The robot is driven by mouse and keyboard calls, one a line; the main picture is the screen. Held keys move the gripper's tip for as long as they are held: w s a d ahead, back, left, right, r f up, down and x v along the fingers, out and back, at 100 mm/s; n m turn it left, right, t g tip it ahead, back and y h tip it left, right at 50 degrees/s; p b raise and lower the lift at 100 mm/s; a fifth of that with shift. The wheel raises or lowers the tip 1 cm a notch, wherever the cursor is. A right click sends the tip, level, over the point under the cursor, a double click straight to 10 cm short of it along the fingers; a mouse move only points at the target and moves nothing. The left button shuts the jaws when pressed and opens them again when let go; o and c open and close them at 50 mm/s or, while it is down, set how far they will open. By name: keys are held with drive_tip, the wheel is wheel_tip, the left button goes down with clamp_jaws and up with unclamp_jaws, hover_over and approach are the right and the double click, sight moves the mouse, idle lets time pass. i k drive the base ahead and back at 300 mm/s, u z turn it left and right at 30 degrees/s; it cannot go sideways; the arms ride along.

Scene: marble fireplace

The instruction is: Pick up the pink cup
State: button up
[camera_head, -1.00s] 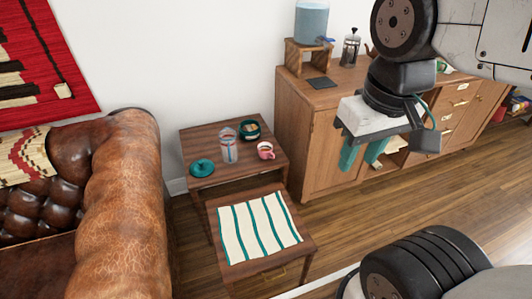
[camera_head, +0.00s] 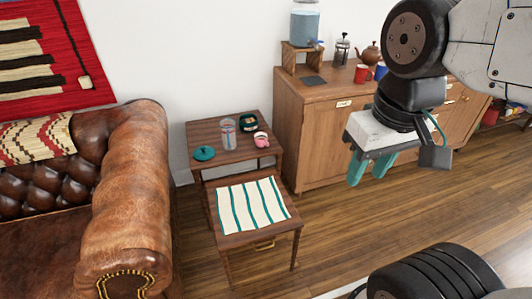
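The pink cup (camera_head: 261,140) stands upright on the right side of the small dark wooden side table (camera_head: 217,133). Next to it on the table are a dark green round container (camera_head: 248,122), a clear glass jar (camera_head: 228,134) and a teal lid (camera_head: 204,153). My gripper (camera_head: 370,170) hangs in the air to the right of the cup, in front of the wooden cabinet. Its two teal fingers point down and stand apart, with nothing seen between them.
A lower table with a striped cloth (camera_head: 252,205) stands in front of the side table. A brown leather sofa (camera_head: 135,200) is at left. The wooden cabinet (camera_head: 310,140) holds a water dispenser (camera_head: 305,25), a French press (camera_head: 341,50) and a red mug (camera_head: 362,74).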

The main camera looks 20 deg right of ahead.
sight(260, 138)
drive_tip(key=u, duration=0.35)
drive_tip(key=i, duration=1.1)
drive_tip(key=z, duration=0.75)
